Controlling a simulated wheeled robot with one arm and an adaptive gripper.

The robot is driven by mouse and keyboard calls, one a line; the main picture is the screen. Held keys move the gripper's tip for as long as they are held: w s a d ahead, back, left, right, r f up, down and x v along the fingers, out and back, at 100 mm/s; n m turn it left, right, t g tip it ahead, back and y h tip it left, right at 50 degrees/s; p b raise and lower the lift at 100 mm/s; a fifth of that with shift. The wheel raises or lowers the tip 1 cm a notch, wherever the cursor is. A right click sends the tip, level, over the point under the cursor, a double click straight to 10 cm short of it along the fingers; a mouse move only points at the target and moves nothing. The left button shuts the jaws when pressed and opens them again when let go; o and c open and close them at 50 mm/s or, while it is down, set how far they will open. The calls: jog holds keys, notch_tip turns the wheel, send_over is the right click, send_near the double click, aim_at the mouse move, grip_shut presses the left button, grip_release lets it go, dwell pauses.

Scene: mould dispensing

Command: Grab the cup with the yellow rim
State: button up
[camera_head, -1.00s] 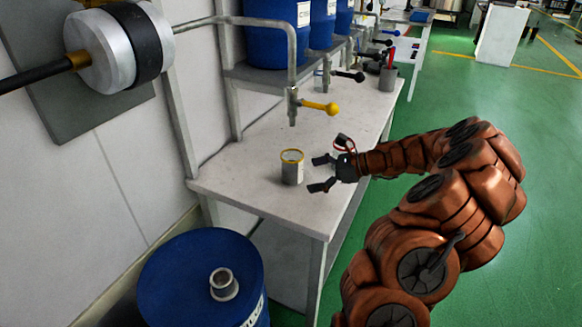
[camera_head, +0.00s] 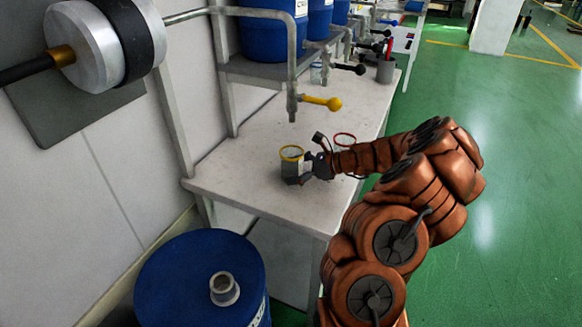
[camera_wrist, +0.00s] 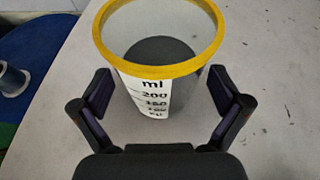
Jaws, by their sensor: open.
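The cup with the yellow rim (camera_head: 292,154) stands upright on the pale table, near its front end. In the wrist view the cup (camera_wrist: 152,92) shows a white label with ml marks, and I look down into its grey inside. My gripper (camera_head: 302,172) has reached the cup from the right. In the wrist view my open gripper (camera_wrist: 162,98) has one finger on each side of the cup, with a gap visible on both sides. The cup's lower part is partly hidden behind the gripper in the head view.
The table (camera_head: 238,190) is mostly clear around the cup. A tap with a yellow handle (camera_head: 322,102) hangs beyond the cup. A grey container (camera_head: 386,71) stands farther back. A blue drum (camera_head: 200,275) stands on the floor before the table.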

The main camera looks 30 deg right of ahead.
jog(key=shift+w, duration=0.1)
jog(key=shift+c, duration=0.2)
jog(key=c, duration=1.4)
